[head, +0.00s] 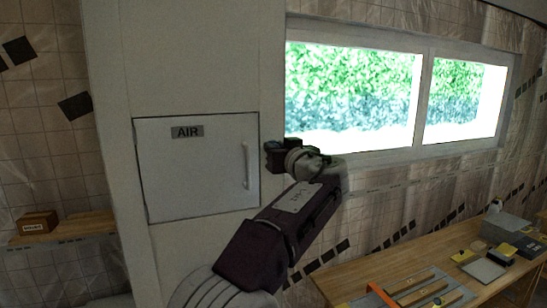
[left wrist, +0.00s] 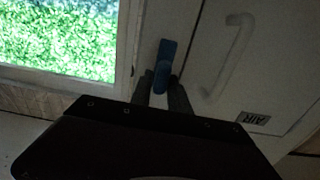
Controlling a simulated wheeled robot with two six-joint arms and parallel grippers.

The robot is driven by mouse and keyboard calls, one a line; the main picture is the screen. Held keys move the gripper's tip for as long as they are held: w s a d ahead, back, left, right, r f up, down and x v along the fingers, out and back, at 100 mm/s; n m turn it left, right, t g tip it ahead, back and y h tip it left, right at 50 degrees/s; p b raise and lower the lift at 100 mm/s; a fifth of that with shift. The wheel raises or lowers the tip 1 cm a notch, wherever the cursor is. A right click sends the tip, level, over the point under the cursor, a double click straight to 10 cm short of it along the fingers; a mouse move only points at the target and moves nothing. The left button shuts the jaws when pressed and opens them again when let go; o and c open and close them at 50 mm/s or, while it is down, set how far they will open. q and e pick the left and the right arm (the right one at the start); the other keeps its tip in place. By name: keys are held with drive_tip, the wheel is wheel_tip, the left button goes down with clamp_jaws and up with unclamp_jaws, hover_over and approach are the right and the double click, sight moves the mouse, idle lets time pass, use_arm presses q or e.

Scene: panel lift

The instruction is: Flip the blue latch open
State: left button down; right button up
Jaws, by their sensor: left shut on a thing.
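The blue latch (left wrist: 165,58) is in the left wrist view, on the pale frame between the window and the white panel door. My left gripper (left wrist: 162,88) is shut on the lower part of the latch, with a finger on each side of it. In the head view my left gripper (head: 270,156) is at the right edge of the white panel door (head: 190,170) and hides the latch. The door is marked AIR, has an upright handle (head: 246,165), and looks shut. My right gripper is not in view.
A bright window (head: 350,95) is to the right of the panel. A wooden workbench (head: 350,275) with tools and boxes is at the lower right. A small brown box (head: 37,223) sits on a shelf at the left.

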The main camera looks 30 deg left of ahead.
use_arm(q)
drive_tip(key=c, duration=1.4)
unclamp_jaws()
drive_tip(key=shift+o, duration=0.2)
drive_tip(key=b+v, duration=0.5)
drive_tip(key=v, duration=0.4)
drive_tip(key=shift+f, duration=0.1)
